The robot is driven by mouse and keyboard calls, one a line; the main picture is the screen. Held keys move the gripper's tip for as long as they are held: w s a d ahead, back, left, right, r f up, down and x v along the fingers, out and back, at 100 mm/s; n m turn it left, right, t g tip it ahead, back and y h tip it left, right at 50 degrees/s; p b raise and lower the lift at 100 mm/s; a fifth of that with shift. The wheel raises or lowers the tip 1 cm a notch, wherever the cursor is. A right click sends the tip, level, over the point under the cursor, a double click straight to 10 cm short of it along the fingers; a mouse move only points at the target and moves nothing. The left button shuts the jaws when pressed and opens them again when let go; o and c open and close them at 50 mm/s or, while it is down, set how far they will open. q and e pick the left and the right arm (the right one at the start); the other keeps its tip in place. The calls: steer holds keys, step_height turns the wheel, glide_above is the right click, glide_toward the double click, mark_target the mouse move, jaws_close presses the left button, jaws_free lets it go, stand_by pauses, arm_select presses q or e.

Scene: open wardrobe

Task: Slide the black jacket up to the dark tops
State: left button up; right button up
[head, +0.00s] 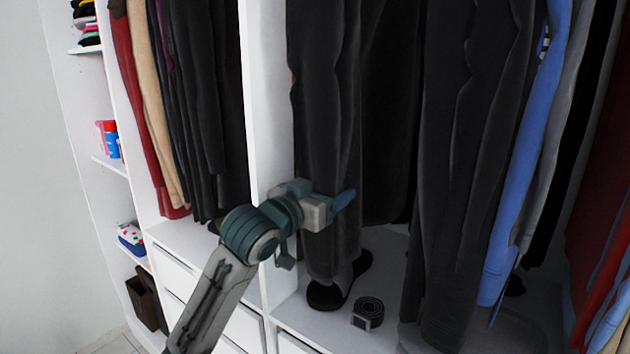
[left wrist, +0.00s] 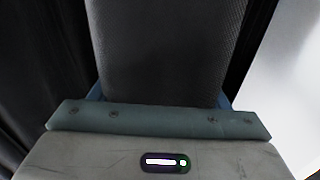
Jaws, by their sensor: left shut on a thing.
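The black jacket (head: 325,90) hangs at the left end of the right-hand compartment, close to the white divider. My left gripper (head: 335,207) is shut on its lower part. In the left wrist view the dark ribbed cloth of the jacket (left wrist: 160,50) fills the space between the blue fingers. Dark tops (head: 470,130) hang further right in the same compartment, with a gap between them and the jacket near the front. The hangers and rail are out of view. My right gripper is not in view.
A white divider (head: 256,100) stands just left of the jacket. Black shoes (head: 330,293) and a coiled belt (head: 368,311) lie on the compartment floor. A blue garment (head: 530,160) hangs right of the dark tops. More dark clothes (head: 205,90) hang left of the divider.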

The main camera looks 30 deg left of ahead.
arm_select(q)
steer(key=shift+d+r+p, duration=0.15)
steer(key=shift+d+p, duration=0.3)
steer(key=shift+d, duration=0.3)
steer(key=shift+s+d+p, duration=0.15)
steer(key=shift+d+p, duration=0.4)
steer(key=shift+d, duration=0.9)
steer(key=shift+s+d+p, duration=0.1)
steer(key=shift+d+p, duration=0.45)
steer(key=shift+d, duration=0.85)
steer(key=o, duration=1.6)
steer(key=shift+a, duration=0.1)
